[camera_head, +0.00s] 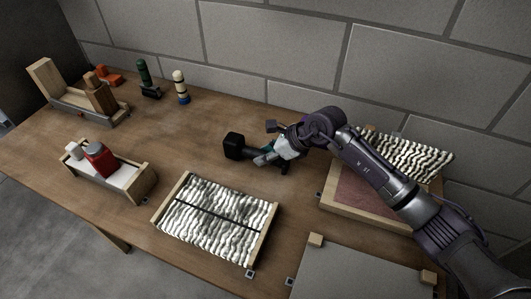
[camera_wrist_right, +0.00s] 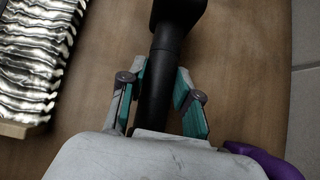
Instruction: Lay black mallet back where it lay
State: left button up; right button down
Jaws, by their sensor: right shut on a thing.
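The black mallet (camera_head: 233,146) is at the middle of the wooden table in the head view, its blocky head pointing left. In the right wrist view its dark handle (camera_wrist_right: 160,85) runs between the teal finger pads, with the head at the top edge. My right gripper (camera_head: 268,157) is around the handle and shut on it; it also shows in the right wrist view (camera_wrist_right: 163,95). The mallet is low over the table; I cannot tell whether it touches the wood. My left gripper is not in view.
A wood-ended rack with wavy silvery sheets (camera_head: 215,222) lies in front of the mallet. A box with a red-and-white item (camera_head: 100,160) stands left. Two small upright figures (camera_head: 181,88) stand at the back. A reddish-floored tray (camera_head: 360,206) lies right, under my arm. Bare wood surrounds the mallet's head.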

jog(key=shift+f+b, duration=0.45)
jog(key=shift+f, duration=0.05)
jog(key=c, duration=0.8)
grip_release()
jog(key=shift+o, duration=0.4)
jog(key=shift+d, duration=0.1)
jog(key=v, duration=1.2)
